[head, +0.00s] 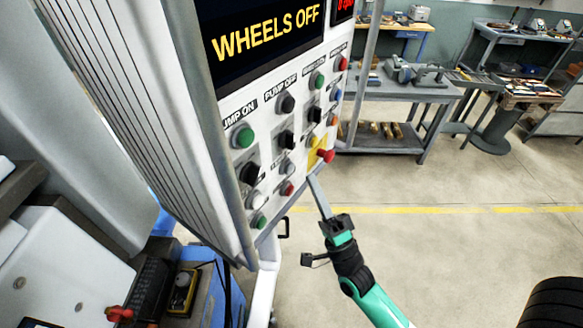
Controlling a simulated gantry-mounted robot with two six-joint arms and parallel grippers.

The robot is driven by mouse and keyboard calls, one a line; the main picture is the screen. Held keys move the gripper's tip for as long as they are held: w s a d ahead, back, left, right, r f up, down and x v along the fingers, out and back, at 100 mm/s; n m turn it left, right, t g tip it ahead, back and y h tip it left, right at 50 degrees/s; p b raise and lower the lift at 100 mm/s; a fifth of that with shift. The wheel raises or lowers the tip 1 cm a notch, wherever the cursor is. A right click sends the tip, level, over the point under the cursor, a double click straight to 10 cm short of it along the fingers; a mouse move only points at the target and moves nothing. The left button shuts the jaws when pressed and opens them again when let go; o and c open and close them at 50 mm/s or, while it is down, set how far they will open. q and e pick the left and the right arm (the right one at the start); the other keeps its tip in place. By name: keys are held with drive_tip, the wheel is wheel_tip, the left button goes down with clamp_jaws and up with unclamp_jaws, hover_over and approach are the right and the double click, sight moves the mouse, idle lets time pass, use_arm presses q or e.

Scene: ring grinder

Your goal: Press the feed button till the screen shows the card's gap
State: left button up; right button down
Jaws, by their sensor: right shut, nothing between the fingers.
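A grey control panel (228,108) stands at the left centre, tilted in the picture. Its screen (266,36) reads "WHEELS OFF" in yellow. A second small screen (342,8) with red characters is cut off by the top edge. Below are several buttons, among them a green button (243,137) under a partly hidden "PUMP ON" label and a black button (287,103) under "PUMP OFF". I cannot tell which is the feed button, and no card shows. My right gripper (314,184) is shut and empty, its tip by the panel's lower edge. My left gripper is out of view.
A red mushroom button (326,156) on a yellow plate sits just above my right gripper's tip. Machine parts and a yellow-faced box (182,291) fill the lower left. A grey bench (405,92) stands behind. The floor (450,250) at right is mostly clear.

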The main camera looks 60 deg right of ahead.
sight(292, 164)
drive_tip(key=shift+w+d, duration=0.15)
drive_tip(key=shift+w, duration=1.05)
drive_tip(key=shift+f+b, duration=0.1)
drive_tip(key=shift+b, duration=0.2)
idle(0.8)
drive_tip(key=shift+w, duration=0.4)
drive_tip(key=shift+w+d+b, duration=0.1)
drive_tip(key=shift+w+b, duration=0.2)
drive_tip(key=shift+w, duration=0.2)
idle(0.6)
drive_tip(key=shift+s, duration=0.9)
drive_tip(key=s, duration=0.1)
drive_tip(key=s+b, duration=0.1)
drive_tip(key=s, duration=0.3)
drive_tip(key=shift+a, duration=0.4)
